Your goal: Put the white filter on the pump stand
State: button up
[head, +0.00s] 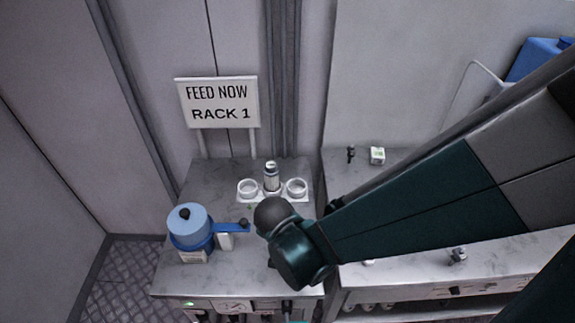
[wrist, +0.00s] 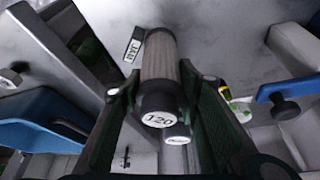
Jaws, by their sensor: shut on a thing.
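My gripper (wrist: 160,92) is shut on a grey ribbed cylindrical filter (wrist: 161,65) in the wrist view. The filter has a white end face marked 120, and one finger lies on each side of it. In the head view the arm's wrist hides the gripper and filter. A white holder (head: 246,197) with two open rings stands at the back of the left bench, with a small upright cylinder (head: 271,179) between the rings. I cannot tell which thing is the pump stand. A second white round end (wrist: 178,140) shows just below the held filter.
A blue canister (head: 188,222) with a side handle stands at the left bench's front left. A sign (head: 218,103) reads FEED NOW RACK 1. A small white-green box (head: 377,155) sits on the right bench. A small black-edged label (wrist: 133,47) lies near the filter.

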jog(key=shift+r, duration=0.1)
notch_tip(320, 180, up, 28)
jog(key=p, duration=2)
jog(key=shift+w+f, duration=0.1)
jog(key=shift+f, duration=0.1)
jog(key=w+d+f+n+b, duration=0.1)
jog(key=w+d+f+b, duration=0.4)
jog(key=w, duration=0.4)
jog(key=w+d+f+n+y+b, duration=0.1)
jog(key=w+d+f+b, duration=0.5)
jog(key=w, duration=0.4)
jog(key=w+d+f+n+b, duration=0.1)
jog(key=w+d+f+b, duration=0.5)
jog(key=w+d, duration=0.3)
jog(key=shift+w+d+f+n, duration=0.3)
jog(key=shift+w+f, duration=0.3)
jog(key=shift+f, duration=0.25)
jog(key=shift+r, duration=0.1)
